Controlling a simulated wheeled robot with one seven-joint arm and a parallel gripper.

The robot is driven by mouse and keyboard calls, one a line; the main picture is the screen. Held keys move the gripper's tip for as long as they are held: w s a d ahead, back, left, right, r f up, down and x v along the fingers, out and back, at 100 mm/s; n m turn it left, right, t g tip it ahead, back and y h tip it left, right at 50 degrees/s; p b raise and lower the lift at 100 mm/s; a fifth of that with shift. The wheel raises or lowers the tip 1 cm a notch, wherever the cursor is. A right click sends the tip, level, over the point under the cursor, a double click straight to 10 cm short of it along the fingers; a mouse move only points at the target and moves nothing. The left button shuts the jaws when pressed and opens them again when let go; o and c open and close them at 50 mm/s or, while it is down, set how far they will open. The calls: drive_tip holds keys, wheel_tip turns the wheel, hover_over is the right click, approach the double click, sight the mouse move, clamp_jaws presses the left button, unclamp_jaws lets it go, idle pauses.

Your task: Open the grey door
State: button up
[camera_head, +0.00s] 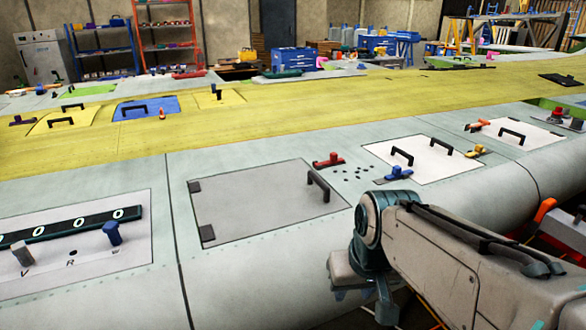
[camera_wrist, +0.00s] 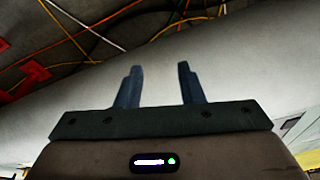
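The grey door (camera_head: 262,202) is a flat panel on the pale wing surface, in the middle of the head view. It lies shut and flush. It has two dark hinges on its left edge and a black bar handle (camera_head: 318,184) near its right edge. A red clamp-like latch (camera_head: 328,160) sits just beyond its far right corner. My gripper (camera_wrist: 159,88) is open and empty in the wrist view, its two fingers apart. The door does not clearly show there. In the head view my arm's end hangs right of and nearer than the door, clear of the handle.
A white panel (camera_head: 423,160) with two black handles lies right of the door, with a blue latch (camera_head: 397,172) and a yellow latch (camera_head: 476,151) by it. A white panel with knobs (camera_head: 80,262) lies left. Loose cables (camera_wrist: 100,35) show in the wrist view.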

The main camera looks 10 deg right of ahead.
drive_tip(key=w+d+r+n+p, duration=0.1)
drive_tip(key=w+r, duration=0.9)
drive_tip(key=w, duration=0.6)
drive_tip(key=n+t+y+p, duration=0.1)
drive_tip(key=n, duration=0.2)
approach(319, 179)
drive_tip(key=p+x, duration=0.1)
drive_tip(key=x, duration=0.7)
drive_tip(key=shift+c, duration=0.3)
clamp_jaws()
